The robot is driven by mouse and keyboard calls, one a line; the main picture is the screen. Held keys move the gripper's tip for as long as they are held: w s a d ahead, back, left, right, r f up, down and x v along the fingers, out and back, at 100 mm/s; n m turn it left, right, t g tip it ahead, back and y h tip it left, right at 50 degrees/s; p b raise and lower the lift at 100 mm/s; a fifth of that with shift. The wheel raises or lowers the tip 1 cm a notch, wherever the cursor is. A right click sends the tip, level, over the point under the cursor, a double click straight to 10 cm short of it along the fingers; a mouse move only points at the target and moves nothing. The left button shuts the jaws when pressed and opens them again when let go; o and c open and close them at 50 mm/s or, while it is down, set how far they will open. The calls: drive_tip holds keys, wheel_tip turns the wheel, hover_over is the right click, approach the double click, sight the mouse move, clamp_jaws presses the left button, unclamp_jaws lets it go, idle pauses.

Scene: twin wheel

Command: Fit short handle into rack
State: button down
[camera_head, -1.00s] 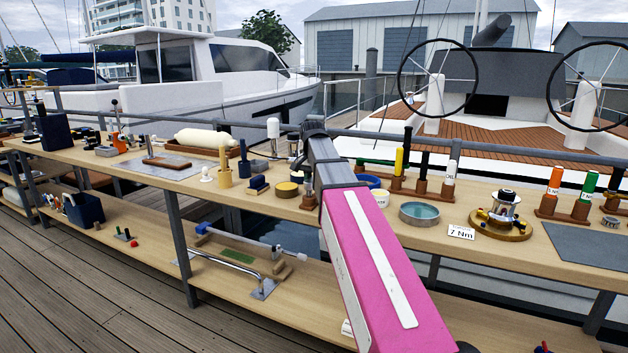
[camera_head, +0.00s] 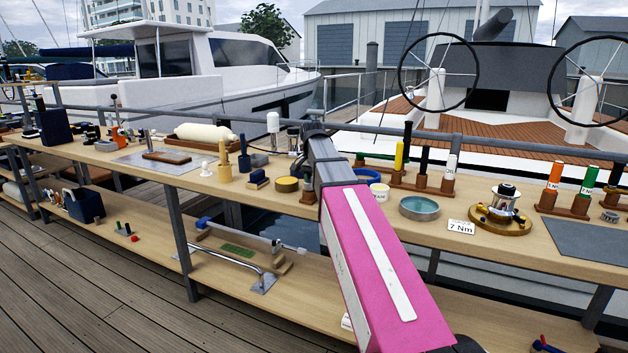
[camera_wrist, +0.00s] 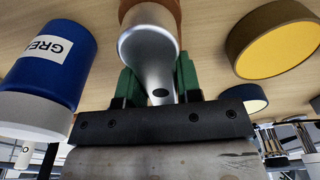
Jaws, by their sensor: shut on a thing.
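My gripper (camera_wrist: 160,88) has green fingers closed on a silver tapered piece (camera_wrist: 148,45) in the wrist view. A brown part (camera_wrist: 152,8) shows at its far end, against the pale wood. I cannot tell whether this piece is the short handle. Brown wooden holders stand on the bench: one (camera_head: 421,185) with yellow and black upright handles and a white-labelled one, another (camera_head: 562,206) with orange and green ones. I cannot tell which is the rack.
In the wrist view a blue grease can (camera_wrist: 55,60) is left of the gripper and a yellow-faced round tin (camera_wrist: 275,45) right. In the head view a teal dish (camera_head: 419,208), a 7 Nm card (camera_head: 461,227) and a winch (camera_head: 503,208) stand right of my arm. A grey mat (camera_head: 590,250) is bare.

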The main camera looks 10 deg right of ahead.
drive_tip(key=c, duration=0.7)
unclamp_jaws()
drive_tip(key=shift+f, duration=0.1)
drive_tip(key=r, duration=1)
drive_tip(key=shift+s+a+r, duration=0.25)
drive_tip(key=shift+s+r, duration=0.1)
drive_tip(key=shift+r, duration=0.05)
drive_tip(key=shift+s, duration=0.1)
